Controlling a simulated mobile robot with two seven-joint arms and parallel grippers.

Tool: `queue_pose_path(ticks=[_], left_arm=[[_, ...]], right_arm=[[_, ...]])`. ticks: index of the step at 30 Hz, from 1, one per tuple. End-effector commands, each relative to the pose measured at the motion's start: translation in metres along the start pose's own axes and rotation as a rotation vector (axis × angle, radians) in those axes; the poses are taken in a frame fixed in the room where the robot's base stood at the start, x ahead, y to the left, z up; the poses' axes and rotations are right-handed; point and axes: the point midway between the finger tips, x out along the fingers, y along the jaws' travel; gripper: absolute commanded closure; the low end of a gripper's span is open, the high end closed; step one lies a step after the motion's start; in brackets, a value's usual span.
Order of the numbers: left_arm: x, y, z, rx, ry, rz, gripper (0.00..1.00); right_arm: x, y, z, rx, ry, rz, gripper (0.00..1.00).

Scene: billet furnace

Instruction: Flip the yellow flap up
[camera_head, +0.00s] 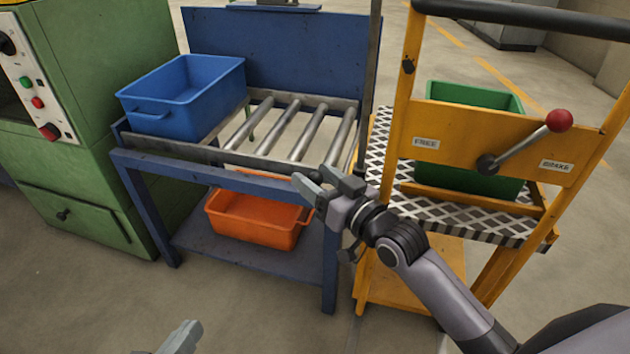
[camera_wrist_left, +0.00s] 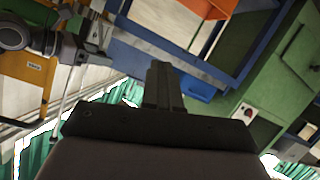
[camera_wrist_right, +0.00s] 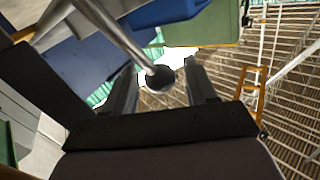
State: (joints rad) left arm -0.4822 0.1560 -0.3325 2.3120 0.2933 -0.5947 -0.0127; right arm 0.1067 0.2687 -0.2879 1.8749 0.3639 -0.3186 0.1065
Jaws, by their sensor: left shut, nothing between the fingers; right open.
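I cannot make out for certain which part is the yellow flap. The yellow cart (camera_head: 398,120) stands at the right, and a low yellow strip (camera_head: 470,200) lies along its deck. My right gripper (camera_head: 318,186) is open in front of the roller table's right end, left of the cart. In the right wrist view (camera_wrist_right: 160,90) a grey rod with a dark round end (camera_wrist_right: 158,77) shows between the finger directions; I cannot tell its distance. My left gripper (camera_head: 187,335) is low at the bottom edge of the head view, shut and empty; it also shows in the left wrist view (camera_wrist_left: 163,85).
The roller table (camera_head: 165,165) carries a blue bin (camera_head: 185,100), with an orange bin (camera_head: 255,225) on its lower shelf. A thin upright post (camera_head: 372,70) stands at its right end. The cart has a red-knobbed lever (camera_head: 525,142) and a green bin (camera_head: 475,95). A green machine (camera_head: 100,60) stands left.

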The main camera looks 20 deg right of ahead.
Motion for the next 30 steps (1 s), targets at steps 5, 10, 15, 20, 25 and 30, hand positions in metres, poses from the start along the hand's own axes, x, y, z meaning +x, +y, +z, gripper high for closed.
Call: queue_pose_path(ticks=[5, 10, 15, 20, 25, 30], left_arm=[[-0.0011, -0.0013, -0.0013, 0.014, 0.011, -0.006, 1.00], [-0.0013, -0.0013, -0.0020, 0.015, 0.013, -0.006, 1.00], [-0.0014, -0.0013, -0.0019, 0.014, 0.013, -0.006, 1.00], [-0.0014, -0.0014, -0.0018, 0.014, 0.012, -0.006, 1.00], [-0.0025, 0.0004, -0.0041, 0.007, 0.008, -0.002, 1.00], [0.0021, 0.0058, -0.0048, -0.047, -0.029, 0.016, 1.00]], right_arm=[[0.0066, -0.0003, 0.0001, 0.000, 0.000, 0.000, 0.43], [0.0068, -0.0004, -0.0001, -0.001, -0.001, 0.000, 0.43], [0.0066, -0.0003, 0.0000, -0.001, -0.001, 0.000, 0.76], [0.0065, -0.0003, 0.0000, -0.001, -0.001, 0.000, 1.00], [0.0071, -0.0009, -0.0010, -0.005, -0.007, 0.001, 1.00], [0.0098, -0.0031, -0.0026, -0.026, -0.037, 0.005, 1.00]])
